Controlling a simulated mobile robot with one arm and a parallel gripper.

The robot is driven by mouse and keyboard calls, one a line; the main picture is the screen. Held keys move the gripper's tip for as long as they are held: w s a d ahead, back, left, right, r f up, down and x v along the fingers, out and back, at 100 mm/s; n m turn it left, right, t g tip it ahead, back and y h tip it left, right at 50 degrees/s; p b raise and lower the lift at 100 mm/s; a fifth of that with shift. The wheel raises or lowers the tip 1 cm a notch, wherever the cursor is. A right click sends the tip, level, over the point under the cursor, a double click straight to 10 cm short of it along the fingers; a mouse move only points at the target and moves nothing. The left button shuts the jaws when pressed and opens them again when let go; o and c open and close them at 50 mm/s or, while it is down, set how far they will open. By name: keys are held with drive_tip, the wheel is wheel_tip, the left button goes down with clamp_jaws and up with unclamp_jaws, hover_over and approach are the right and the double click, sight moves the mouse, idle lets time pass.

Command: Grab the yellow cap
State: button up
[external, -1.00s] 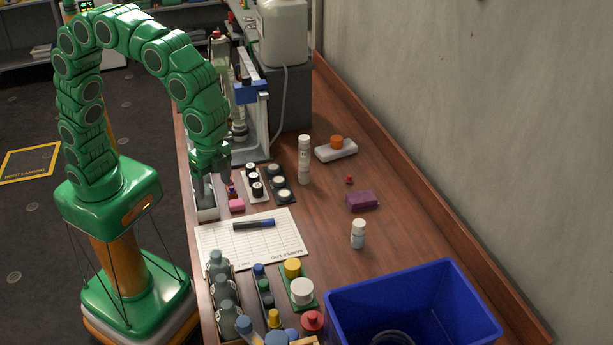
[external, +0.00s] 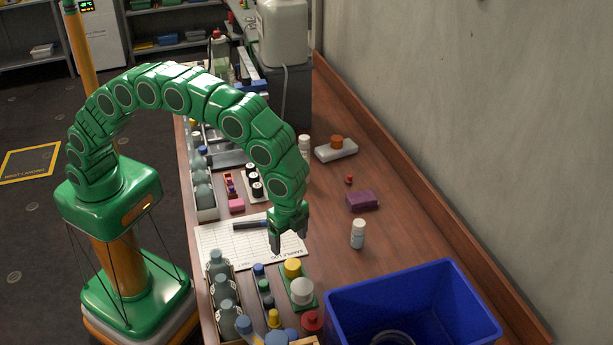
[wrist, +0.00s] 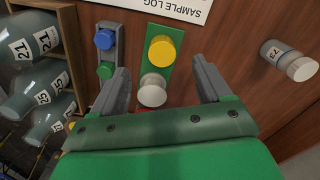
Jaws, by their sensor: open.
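The yellow cap (external: 293,267) stands at the far end of a green strip (external: 307,303) on the bench, with a white cap (external: 302,290) beside it. In the wrist view the yellow cap (wrist: 161,49) lies ahead, roughly between the lines of the two fingers, and the white cap (wrist: 152,90) is nearer. My gripper (external: 290,244) is open and empty, pointing down above the bench near the yellow cap. Its fingers (wrist: 161,68) frame the strip in the wrist view. I cannot tell its exact height above the caps.
A grey strip with blue and green caps (wrist: 104,40) lies left of the green strip, then a rack of grey bottles (external: 222,286). A red-capped item (external: 312,321) and blue bin (external: 420,295) are near.

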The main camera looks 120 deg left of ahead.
sight(292, 263)
drive_tip(key=shift+w+a+f, duration=0.15)
drive_tip(key=shift+w+f, duration=0.65)
drive_tip(key=shift+w, duration=0.1)
wheel_tip(292, 263, down, 2)
drive_tip(key=shift+f, duration=0.1)
drive_tip(key=shift+s+f, duration=0.25)
drive_tip(key=shift+f, duration=0.55)
drive_tip(key=f, duration=0.4)
drive_tip(key=shift+s+d, duration=0.15)
drive_tip(key=shift+d, duration=0.15)
drive_tip(key=c, duration=1.1)
drive_tip(key=shift+r, duration=0.1)
